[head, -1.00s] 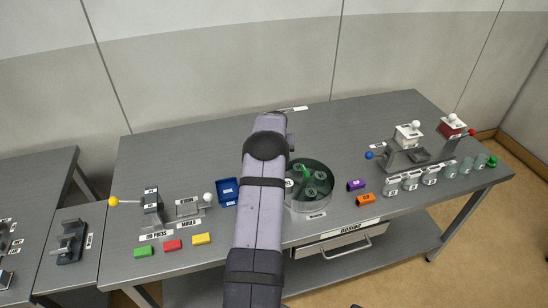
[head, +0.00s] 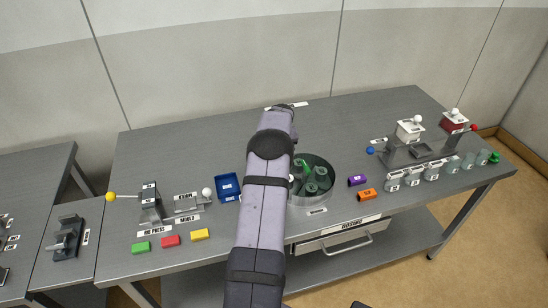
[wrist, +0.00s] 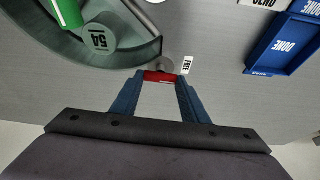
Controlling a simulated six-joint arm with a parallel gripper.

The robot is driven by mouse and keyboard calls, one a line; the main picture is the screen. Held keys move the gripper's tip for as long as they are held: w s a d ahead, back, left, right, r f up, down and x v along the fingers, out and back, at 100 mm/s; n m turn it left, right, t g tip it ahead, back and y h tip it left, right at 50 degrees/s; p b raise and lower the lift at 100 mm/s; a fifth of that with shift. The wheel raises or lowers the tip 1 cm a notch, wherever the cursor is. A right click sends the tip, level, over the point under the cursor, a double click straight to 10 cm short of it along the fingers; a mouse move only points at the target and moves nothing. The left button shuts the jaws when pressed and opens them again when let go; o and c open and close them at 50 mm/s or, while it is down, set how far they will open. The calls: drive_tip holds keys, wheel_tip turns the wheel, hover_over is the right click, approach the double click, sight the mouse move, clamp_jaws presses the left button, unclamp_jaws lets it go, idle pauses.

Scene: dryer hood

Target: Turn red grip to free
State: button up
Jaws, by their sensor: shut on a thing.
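In the wrist view the red grip (wrist: 159,77) lies crosswise between the blue fingertips of my gripper (wrist: 160,80), which is shut on it. A small grey round part shows just beyond the grip. A white label reading FREE (wrist: 187,65) lies on the table just right of the grip. The round dryer drum (wrist: 130,60) curves close by on the left, with a green part and a piece marked 54 inside. In the head view the drum (head: 326,196) stands right of my arm. My arm hides the gripper and red grip there.
A blue DONE tray (wrist: 274,50) lies to the right in the wrist view; it also shows left of my arm in the head view (head: 227,187). Purple (head: 356,180) and orange (head: 366,194) pieces lie right of the drum.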

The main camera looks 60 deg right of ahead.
drive_tip(key=shift+n+t, duration=0.3)
drive_tip(key=shift+n, duration=0.1)
drive_tip(key=o, duration=0.8)
drive_tip(key=shift+c, duration=0.2)
drive_tip(key=shift+r, duration=0.1)
drive_tip(key=b+v, duration=0.2)
drive_tip(key=v, duration=0.5)
drive_tip(key=shift+b, duration=0.35)
drive_tip(key=shift+r, duration=0.1)
